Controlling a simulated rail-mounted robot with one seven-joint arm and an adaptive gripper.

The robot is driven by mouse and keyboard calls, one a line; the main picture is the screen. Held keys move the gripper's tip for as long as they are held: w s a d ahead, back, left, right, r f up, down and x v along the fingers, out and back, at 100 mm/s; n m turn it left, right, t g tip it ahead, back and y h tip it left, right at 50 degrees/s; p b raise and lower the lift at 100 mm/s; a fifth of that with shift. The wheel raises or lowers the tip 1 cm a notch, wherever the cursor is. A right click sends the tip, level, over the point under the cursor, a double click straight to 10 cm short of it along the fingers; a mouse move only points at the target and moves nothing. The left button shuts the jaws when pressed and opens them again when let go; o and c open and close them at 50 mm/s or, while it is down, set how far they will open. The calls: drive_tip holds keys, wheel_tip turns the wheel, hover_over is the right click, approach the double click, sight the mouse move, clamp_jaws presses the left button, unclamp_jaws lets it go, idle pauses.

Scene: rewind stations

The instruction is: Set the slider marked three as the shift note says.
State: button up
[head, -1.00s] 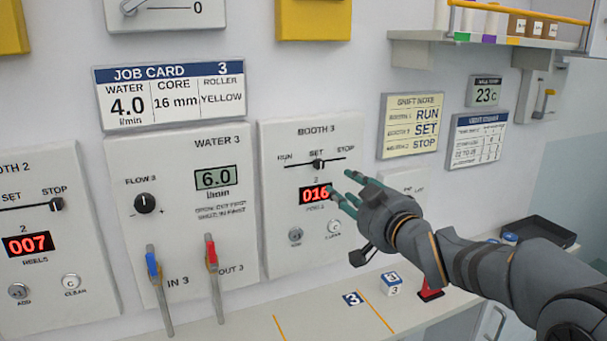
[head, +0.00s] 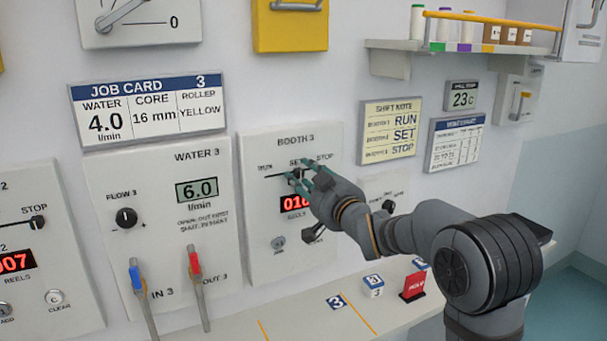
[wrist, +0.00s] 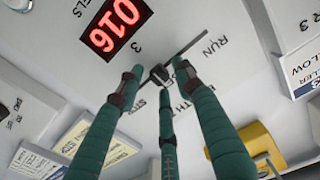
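The Booth 3 panel (head: 252,240) carries a slider with a dark knob (head: 297,173) on a horizontal track marked RUN, SET and STOP. The knob stands near the middle, at SET. In the wrist view the knob (wrist: 158,73) shows between my green fingertips, with the red 016 display beside it. My gripper (head: 303,176) is at the slider, its fingers spread around the knob; I cannot tell whether they touch it. The shift note (head: 390,130) lists RUN, SET and STOP from top to bottom; its booth numbers are too small to read surely.
The Water 3 panel (head: 157,255) with blue and red levers stands to the left. Below is a ledge (head: 285,325) with a numbered cube (head: 373,285) and a red sign (head: 413,286). A shelf with a yellow rail (head: 510,18) is at upper right.

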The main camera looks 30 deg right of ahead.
drive_tip(key=c, duration=0.4)
drive_tip(key=c, duration=0.5)
drive_tip(key=shift+r, duration=0.1)
clamp_jaws()
drive_tip(key=shift+r, duration=0.1)
